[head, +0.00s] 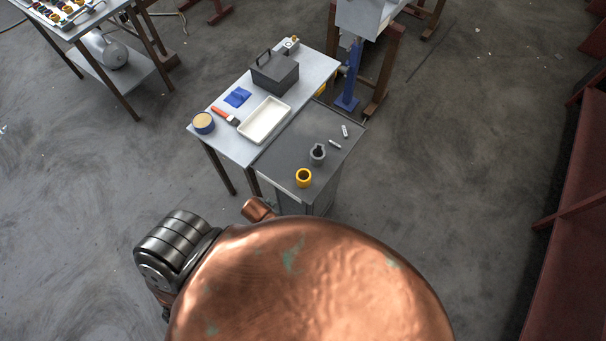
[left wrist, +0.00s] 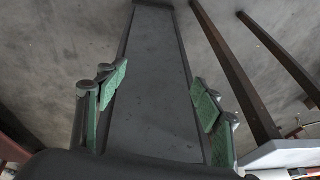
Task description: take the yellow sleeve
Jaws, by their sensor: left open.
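The yellow sleeve (head: 304,177) is a short, thick ring with a dark bore. It stands on the near part of the dark grey cabinet top (head: 325,128) in the head view. My left gripper (left wrist: 158,95) shows in the left wrist view with its green-padded fingers wide apart and nothing between them. It faces a flat grey panel, and the yellow sleeve does not show in that view. My left gripper is not visible in the head view. My right gripper is in neither view.
A grey socket-like part (head: 317,155) stands just behind the sleeve, with two small light pieces (head: 340,138) farther back. A table (head: 222,151) with a white tray (head: 264,121), a dark toolbox (head: 275,73) and a round tin (head: 203,123) adjoins on the left.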

